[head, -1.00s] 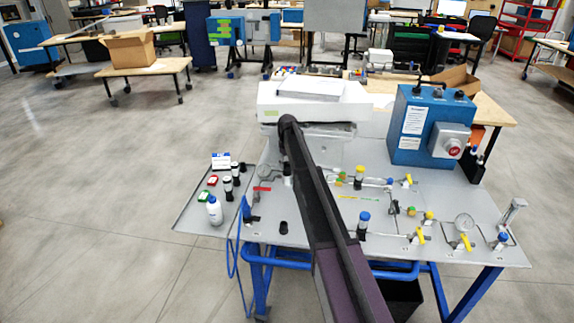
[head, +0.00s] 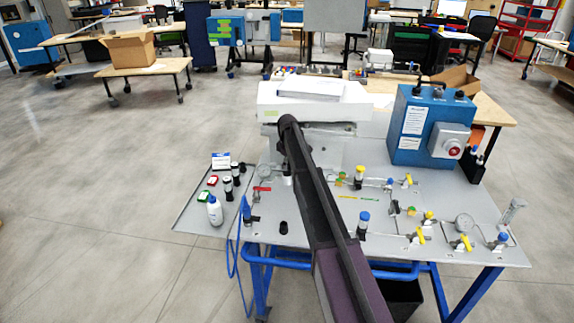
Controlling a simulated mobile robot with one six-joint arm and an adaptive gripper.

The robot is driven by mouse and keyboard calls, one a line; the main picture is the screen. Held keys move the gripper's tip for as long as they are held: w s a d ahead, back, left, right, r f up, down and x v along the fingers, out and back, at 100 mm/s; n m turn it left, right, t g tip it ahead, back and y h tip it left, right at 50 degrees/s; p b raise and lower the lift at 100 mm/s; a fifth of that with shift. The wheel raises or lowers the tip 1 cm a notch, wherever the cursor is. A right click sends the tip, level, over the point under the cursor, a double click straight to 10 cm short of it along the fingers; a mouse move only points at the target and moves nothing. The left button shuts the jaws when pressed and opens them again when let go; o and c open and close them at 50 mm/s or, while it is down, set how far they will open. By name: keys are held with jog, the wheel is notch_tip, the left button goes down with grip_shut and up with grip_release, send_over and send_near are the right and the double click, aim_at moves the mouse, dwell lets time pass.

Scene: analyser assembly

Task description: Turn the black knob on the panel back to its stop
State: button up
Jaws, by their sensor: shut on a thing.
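The grey panel (head: 390,240) lies flat on a blue-framed bench and carries valves, gauges and fittings. A short black knob-like piece (head: 283,228) stands near its front edge, left of my dark arm. I cannot tell whether this is the task's knob. Other small black knobs (head: 437,93) sit on top of the blue box. My arm crosses the panel from bottom right up to the white unit. My gripper does not show; the arm covers the panel strip behind it.
A white unit (head: 312,103) stands behind the panel. The blue box (head: 418,125) with a red button (head: 454,151) stands at back right. Yellow-handled valves (head: 420,236) fill the right side. A white bottle (head: 214,211) and vials stand on the left shelf. A blue hose hangs at front left.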

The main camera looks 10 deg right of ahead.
dwell(0.3)
jog(key=o, duration=1.1)
jog(key=shift+o, duration=0.2)
jog(key=shift+m, duration=0.4)
